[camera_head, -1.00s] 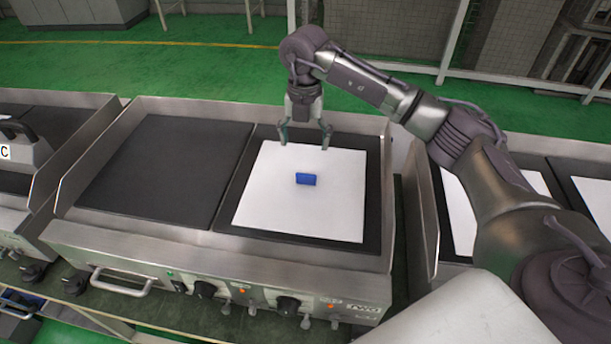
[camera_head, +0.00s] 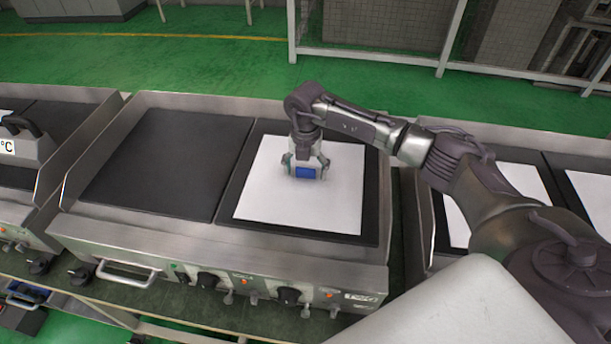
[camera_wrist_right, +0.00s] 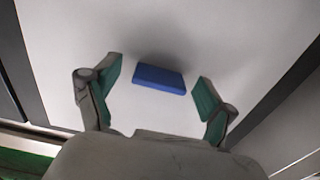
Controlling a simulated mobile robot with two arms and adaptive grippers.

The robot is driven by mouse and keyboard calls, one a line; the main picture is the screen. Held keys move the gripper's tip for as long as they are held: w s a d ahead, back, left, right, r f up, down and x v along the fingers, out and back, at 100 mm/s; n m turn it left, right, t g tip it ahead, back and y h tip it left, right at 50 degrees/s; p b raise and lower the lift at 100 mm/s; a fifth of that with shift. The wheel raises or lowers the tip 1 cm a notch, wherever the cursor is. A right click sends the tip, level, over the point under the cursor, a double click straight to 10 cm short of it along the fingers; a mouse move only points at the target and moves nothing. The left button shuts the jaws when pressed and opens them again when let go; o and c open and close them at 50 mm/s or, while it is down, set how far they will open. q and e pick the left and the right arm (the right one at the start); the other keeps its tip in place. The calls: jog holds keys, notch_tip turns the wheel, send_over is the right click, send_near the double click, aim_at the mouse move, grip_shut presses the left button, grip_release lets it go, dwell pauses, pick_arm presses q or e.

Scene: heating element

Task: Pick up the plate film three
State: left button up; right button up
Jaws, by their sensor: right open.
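A white plate film (camera_head: 267,205) lies flat on the right-hand black heating plate (camera_head: 372,200) of the middle heating unit. A small blue block (camera_head: 306,172) sits near the middle of the film. My right gripper (camera_head: 305,170) is open and lowered over the block, one finger on each side of it. In the right wrist view the blue block (camera_wrist_right: 159,78) lies between the right gripper's green finger pads (camera_wrist_right: 158,92), with clear gaps to both. I cannot tell whether the block is fixed to the film. My left gripper is not in view.
The left black heating plate (camera_head: 165,165) of the same unit is bare. Raised metal walls (camera_head: 92,150) edge the unit, with knobs (camera_head: 208,280) along its front. Other units stand at left and right, the right one with white sheets (camera_head: 524,185).

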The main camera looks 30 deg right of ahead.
jog(key=c, duration=1.2)
jog(key=shift+c, duration=0.4)
jog(key=shift+r, duration=0.2)
